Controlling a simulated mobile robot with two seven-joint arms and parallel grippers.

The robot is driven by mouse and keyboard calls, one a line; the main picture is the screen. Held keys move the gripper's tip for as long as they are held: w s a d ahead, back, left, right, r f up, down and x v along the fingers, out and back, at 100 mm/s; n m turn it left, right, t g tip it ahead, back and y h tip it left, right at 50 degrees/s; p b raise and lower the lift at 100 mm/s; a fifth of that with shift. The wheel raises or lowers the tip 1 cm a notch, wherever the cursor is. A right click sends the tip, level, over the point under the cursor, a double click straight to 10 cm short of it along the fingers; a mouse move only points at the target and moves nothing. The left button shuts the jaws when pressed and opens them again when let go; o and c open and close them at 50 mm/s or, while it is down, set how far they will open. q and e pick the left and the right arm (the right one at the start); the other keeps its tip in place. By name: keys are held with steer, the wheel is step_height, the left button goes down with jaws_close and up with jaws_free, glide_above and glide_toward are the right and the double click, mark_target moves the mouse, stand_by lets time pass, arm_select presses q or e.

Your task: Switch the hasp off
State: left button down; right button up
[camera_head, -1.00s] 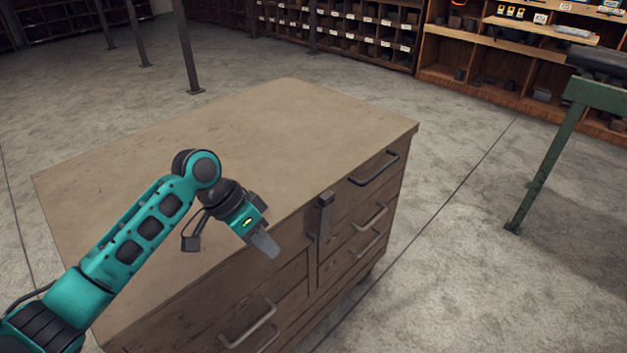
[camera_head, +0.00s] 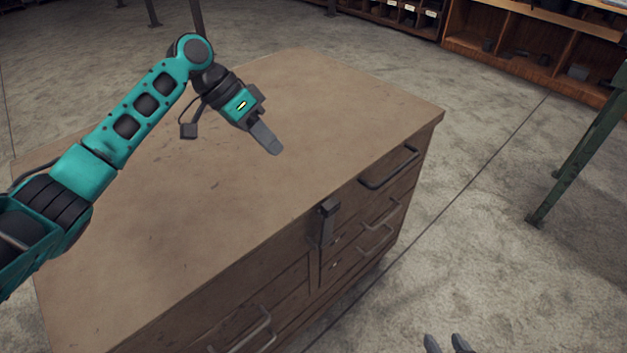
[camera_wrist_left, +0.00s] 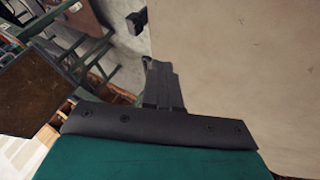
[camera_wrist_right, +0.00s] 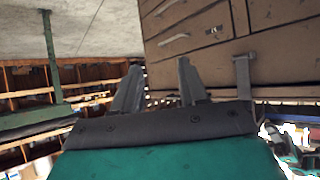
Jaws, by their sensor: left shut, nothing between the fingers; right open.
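The dark metal hasp (camera_head: 328,222) hangs over the front top edge of the wooden cabinet (camera_head: 290,95), between the drawers. My left gripper (camera_head: 275,148) is shut and empty above the cabinet top, behind and left of the hasp. In the left wrist view, a dark piece that looks like the hasp (camera_wrist_left: 137,21) shows at the cabinet edge, beyond the shut fingers (camera_wrist_left: 163,85). My right gripper (camera_head: 447,343) shows only its fingertips at the bottom edge, right of the cabinet. In the right wrist view its fingers (camera_wrist_right: 160,84) are open and empty, with the hasp (camera_wrist_right: 243,80) to their right.
Drawer handles (camera_head: 388,168) stick out of the cabinet front on both sides of the hasp. A green metal leg (camera_head: 577,160) stands at the right, and wooden shelving (camera_head: 520,50) is at the back.

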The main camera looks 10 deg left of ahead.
arm_select(q)
steer(key=b, duration=0.1)
glide_toward(315, 200)
steer(key=w+d+f, duration=0.1)
steer(key=f, duration=0.1)
steer(key=w+d+f, duration=0.1)
steer(key=f, duration=0.1)
steer(key=shift+w+d+f, duration=0.1)
steer(key=shift+w+d, duration=0.2)
steer(key=shift+s+d+f, duration=0.1)
steer(key=shift+s+d, duration=0.45)
steer(key=shift+d, duration=0.3)
steer(key=shift+s+d+f, duration=0.1)
steer(key=shift+s+d, duration=0.45)
steer(key=shift+d, duration=0.3)
steer(key=shift+r, duration=0.1)
